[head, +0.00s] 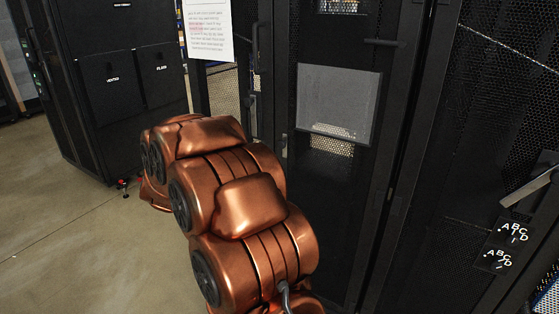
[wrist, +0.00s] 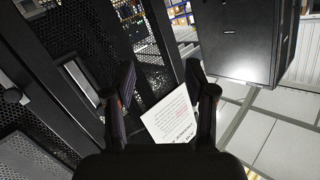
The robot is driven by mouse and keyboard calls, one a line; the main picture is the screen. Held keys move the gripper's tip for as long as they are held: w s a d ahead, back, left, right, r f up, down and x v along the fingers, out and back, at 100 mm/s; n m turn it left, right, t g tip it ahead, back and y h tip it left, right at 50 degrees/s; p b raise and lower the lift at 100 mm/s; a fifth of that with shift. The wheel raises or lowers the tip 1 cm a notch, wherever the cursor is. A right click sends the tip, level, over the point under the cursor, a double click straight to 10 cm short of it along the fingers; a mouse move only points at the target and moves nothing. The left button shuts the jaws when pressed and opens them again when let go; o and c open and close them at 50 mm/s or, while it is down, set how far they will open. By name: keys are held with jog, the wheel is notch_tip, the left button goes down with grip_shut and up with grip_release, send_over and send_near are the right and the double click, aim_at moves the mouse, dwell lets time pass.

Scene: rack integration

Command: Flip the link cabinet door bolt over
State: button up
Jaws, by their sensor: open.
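My gripper (wrist: 160,88) is open in the wrist view, with two black fingers apart and nothing held between them. It is tilted relative to the cabinets and faces the door edges and a white printed sheet (wrist: 172,118). In the head view the gripper is hidden, and my copper arm covers the lower middle. The black mesh cabinet door (head: 345,195) stands behind the arm. A small upright metal latch (head: 284,146) is on its left edge, and another handle (head: 254,60) is further left. I cannot tell which piece is the bolt.
A black cabinet (head: 120,90) stands at the left. The printed sheet also hangs at the top in the head view (head: 209,28). A mesh cabinet at the right carries a silver lever (head: 528,187). The floor (head: 60,230) at the lower left is clear.

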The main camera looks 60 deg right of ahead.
jog(key=s+d+f+m+g+h+b, duration=0.2)
jog(key=s+d+h, duration=0.1)
jog(key=d, duration=0.3)
jog(key=s+d+f+m+g+h+b, duration=0.2)
jog(key=s+d+g+h, duration=0.15)
jog(key=d, duration=0.25)
jog(key=m+g+h+b, duration=0.4)
jog(key=m+g, duration=0.1)
jog(key=g, duration=0.2)
send_near(280, 146)
jog(key=d, duration=0.2)
jog(key=shift+n, duration=0.3)
jog(key=shift+r+x, duration=0.2)
jog(key=shift+x, duration=1.75)
jog(key=shift+r+x, duration=0.15)
jog(key=shift+x, duration=1.75)
jog(key=shift+s+a, duration=0.1)
jog(key=shift+a, duration=0.05)
grip_shut()
